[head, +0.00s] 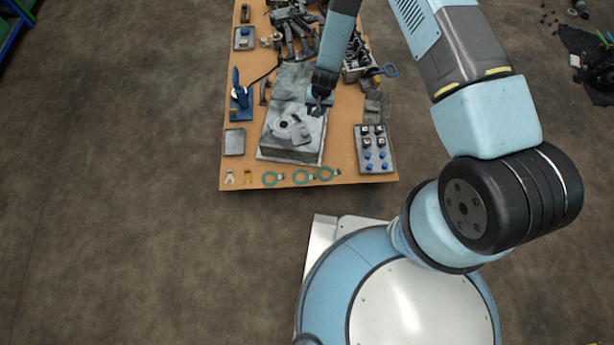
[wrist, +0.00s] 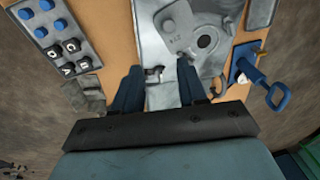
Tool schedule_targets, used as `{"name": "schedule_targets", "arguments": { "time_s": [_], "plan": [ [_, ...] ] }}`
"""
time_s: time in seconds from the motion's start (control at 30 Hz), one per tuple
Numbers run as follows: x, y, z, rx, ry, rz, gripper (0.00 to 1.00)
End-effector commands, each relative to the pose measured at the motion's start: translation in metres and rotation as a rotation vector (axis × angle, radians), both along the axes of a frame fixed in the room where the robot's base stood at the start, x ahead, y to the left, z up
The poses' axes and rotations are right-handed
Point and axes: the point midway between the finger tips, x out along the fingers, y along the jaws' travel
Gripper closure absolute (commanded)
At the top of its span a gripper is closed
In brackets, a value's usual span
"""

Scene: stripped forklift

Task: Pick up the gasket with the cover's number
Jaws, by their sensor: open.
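Three green ring gaskets with small tags lie in a row along the board's front edge: a left one (head: 269,179), a middle one (head: 301,177) and a right one (head: 326,174). The tags' numbers are too small to read. A grey cover (head: 284,126) lies on the metal housing (head: 282,151). In the wrist view the cover (wrist: 173,27) bears a small marking that I cannot read surely. My gripper (head: 318,108) is over the housing's right side, away from the gaskets. In the wrist view my gripper (wrist: 158,78) is open. The gaskets are out of that view.
A block with black and blue knobs (head: 375,161) stands right of the housing. A blue clamp-like tool (head: 240,95) and a grey plate (head: 235,142) are on the left. Several dark parts (head: 293,25) crowd the back. The floor left of the board is clear.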

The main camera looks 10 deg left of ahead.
Motion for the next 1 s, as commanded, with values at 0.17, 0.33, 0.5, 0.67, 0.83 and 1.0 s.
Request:
{"name": "schedule_targets", "arguments": {
  "time_s": [0.17, 0.33, 0.5, 0.67, 0.83, 1.0],
  "plan": [
    [-0.046, -0.004, -0.074, -0.044, 0.029, 0.002, 0.58],
    [-0.088, -0.014, -0.131, -0.085, 0.046, 0.002, 0.58],
    [-0.116, -0.023, -0.167, -0.115, 0.055, 0.003, 0.58],
    [-0.128, -0.027, -0.182, -0.127, 0.056, 0.003, 0.58],
    [-0.13, -0.028, -0.201, -0.129, 0.057, 0.004, 0.58],
    [-0.129, -0.027, -0.226, -0.128, 0.057, 0.003, 0.58]
  ]
}}
